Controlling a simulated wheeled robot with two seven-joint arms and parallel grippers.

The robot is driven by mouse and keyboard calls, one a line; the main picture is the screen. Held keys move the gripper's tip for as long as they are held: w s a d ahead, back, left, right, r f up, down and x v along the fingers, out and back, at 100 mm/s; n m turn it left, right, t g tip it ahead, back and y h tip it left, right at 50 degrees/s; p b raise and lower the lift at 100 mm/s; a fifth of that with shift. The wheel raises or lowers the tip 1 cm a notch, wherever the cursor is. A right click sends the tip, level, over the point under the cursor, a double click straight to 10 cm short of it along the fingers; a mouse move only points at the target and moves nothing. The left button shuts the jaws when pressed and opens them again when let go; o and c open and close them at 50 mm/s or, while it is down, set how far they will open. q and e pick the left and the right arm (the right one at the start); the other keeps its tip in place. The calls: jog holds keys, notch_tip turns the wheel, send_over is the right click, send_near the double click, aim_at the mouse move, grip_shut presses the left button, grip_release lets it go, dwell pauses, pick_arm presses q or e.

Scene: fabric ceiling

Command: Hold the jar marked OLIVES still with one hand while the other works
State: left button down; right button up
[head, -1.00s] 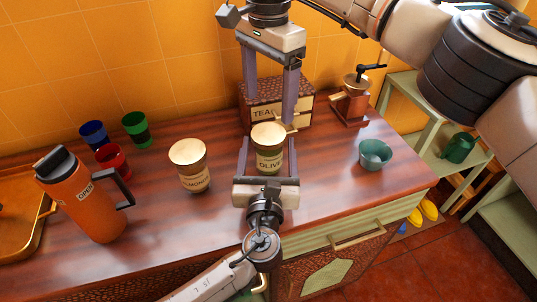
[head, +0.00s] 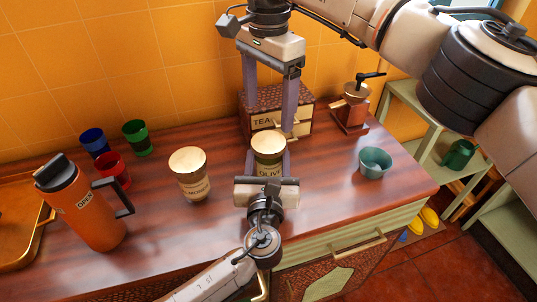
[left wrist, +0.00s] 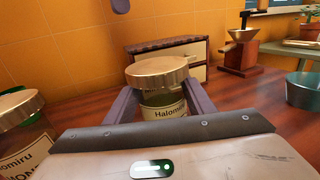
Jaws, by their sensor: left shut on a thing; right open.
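The jar marked OLIVES (head: 268,148), with a gold lid, stands upright on the wooden counter in the head view. My left gripper (head: 268,162) is shut on it, one finger on each side. In the left wrist view the jar's lid (left wrist: 157,70) shows between the two fingers, above a partly hidden label. My right gripper (head: 269,113) is open and empty, pointing down above and behind the jar, in front of the TEA box (head: 262,122). A fingertip of it shows at the top of the left wrist view (left wrist: 121,5).
A second gold-lidded jar (head: 189,172) stands to the left. An orange bottle (head: 88,215), several coloured cups (head: 138,138) and a tray (head: 22,235) are further left. A teal bowl (head: 374,163) and a grinder (head: 352,108) stand right. The counter (head: 330,200) is clear at front right.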

aim_at(268, 141)
jog(key=m, duration=0.3)
jog(key=shift+m, duration=0.3)
jog(key=m, duration=1.6)
jog(key=shift+m, duration=0.4)
jog(key=m, duration=1)
jog(key=shift+m, duration=0.4)
jog(key=m, duration=1.3)
jog(key=shift+f+m, duration=0.4)
jog(key=shift+f, duration=3.6)
